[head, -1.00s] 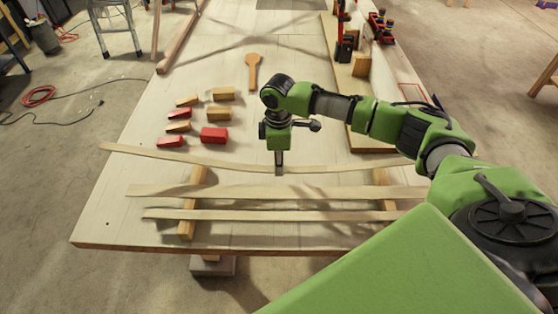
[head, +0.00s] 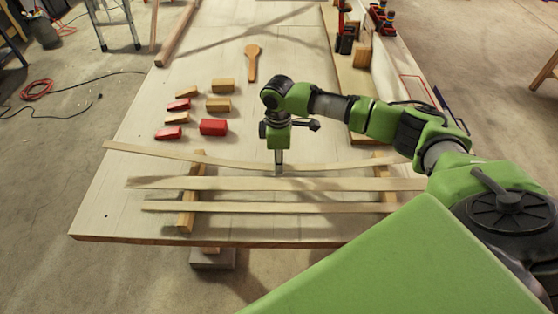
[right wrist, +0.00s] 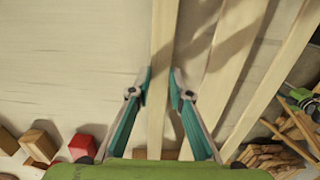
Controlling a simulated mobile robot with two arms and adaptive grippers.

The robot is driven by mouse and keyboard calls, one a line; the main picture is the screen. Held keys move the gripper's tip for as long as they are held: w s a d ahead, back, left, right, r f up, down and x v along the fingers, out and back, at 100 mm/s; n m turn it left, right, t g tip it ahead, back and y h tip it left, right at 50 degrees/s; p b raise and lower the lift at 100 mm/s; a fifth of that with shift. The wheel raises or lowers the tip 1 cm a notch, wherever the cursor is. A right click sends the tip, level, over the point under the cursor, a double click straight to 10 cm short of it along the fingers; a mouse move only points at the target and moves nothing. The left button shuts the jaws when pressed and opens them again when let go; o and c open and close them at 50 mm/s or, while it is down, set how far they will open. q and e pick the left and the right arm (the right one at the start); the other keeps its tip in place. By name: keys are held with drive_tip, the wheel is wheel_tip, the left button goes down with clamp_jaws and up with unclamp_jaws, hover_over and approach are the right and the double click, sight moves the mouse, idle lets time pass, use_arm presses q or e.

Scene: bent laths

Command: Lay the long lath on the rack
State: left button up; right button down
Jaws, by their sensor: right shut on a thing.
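The long lath (head: 228,161) is pale wood, sags in the middle, and is the farthest of three laths. My right gripper (head: 278,171) is shut on it near mid-length, pointing down. In the right wrist view the fingers (right wrist: 160,86) sit on either side of the lath (right wrist: 164,35). The rack shows as two wooden bars, left (head: 187,212) and right (head: 388,197). The held lath crosses over the far ends of both bars; I cannot tell whether it touches them. A middle lath (head: 240,184) and a near lath (head: 250,207) lie across the bars. My left gripper is out of view.
Red blocks (head: 213,127) and tan blocks (head: 218,104) stand on the table (head: 120,200) at left, beyond the held lath. A wooden paddle (head: 252,62) lies farther back. A board with clamps (head: 345,40) stands at back right.

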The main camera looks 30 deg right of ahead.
drive_tip(key=shift+f, duration=0.5)
drive_tip(key=c, duration=1.6)
unclamp_jaws()
drive_tip(key=shift+r+p, duration=3.05)
drive_tip(key=shift+p, duration=0.55)
drive_tip(key=shift+r+p, duration=0.3)
drive_tip(key=shift+r, duration=3.15)
